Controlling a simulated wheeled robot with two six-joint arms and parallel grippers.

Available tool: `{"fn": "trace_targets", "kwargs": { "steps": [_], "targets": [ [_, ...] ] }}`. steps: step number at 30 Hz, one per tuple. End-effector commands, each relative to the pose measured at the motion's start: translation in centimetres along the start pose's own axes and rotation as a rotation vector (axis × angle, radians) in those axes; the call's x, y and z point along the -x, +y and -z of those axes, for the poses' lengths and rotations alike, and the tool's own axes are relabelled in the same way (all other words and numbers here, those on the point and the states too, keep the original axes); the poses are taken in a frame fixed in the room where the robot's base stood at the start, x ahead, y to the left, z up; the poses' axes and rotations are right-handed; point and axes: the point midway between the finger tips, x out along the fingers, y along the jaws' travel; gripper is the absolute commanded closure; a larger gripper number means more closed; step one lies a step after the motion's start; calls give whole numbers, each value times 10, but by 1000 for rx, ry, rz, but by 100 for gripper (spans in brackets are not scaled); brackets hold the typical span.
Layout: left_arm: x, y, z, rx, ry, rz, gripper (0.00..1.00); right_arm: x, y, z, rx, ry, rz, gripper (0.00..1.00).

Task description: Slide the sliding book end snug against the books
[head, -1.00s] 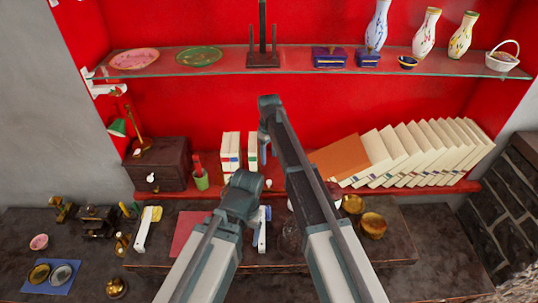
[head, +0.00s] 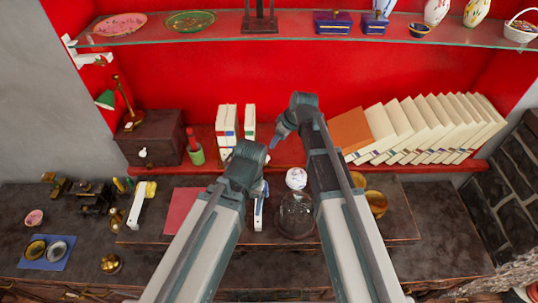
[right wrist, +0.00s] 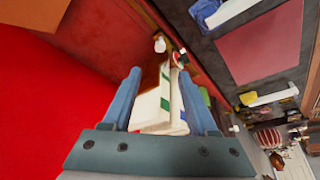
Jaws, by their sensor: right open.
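White upright books (head: 228,125) stand on the red shelf left of centre, with another white piece (head: 249,120) beside them across a narrow gap. To the right, a row of cream books (head: 425,128) leans, with an orange-brown panel (head: 350,132) at its left end. I cannot tell which piece is the sliding book end. My right gripper (head: 277,138) is open and empty, just right of the white books. In the right wrist view, its fingers (right wrist: 160,80) frame white books with green and blue marks (right wrist: 155,105); contact is unclear. My left gripper (head: 258,178) is low at centre, its fingers mostly hidden.
A glass shelf (head: 170,38) with plates and vases runs above. A glass vessel (head: 296,212) stands on the desk below.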

Motion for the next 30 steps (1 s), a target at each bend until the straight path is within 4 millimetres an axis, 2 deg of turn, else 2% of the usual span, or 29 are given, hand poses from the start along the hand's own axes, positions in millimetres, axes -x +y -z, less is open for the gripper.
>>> {"fn": "trace_targets", "kwargs": {
  "steps": [8, 30],
  "targets": [
    [-21, 2, 1, -2, 0, 0, 23, -23, 0, -1, 1, -1, 0, 41],
    [-120, 11, 7, -1, 0, 1, 23, -130, 0, -1, 0, -1, 0, 41]
  ]
}}
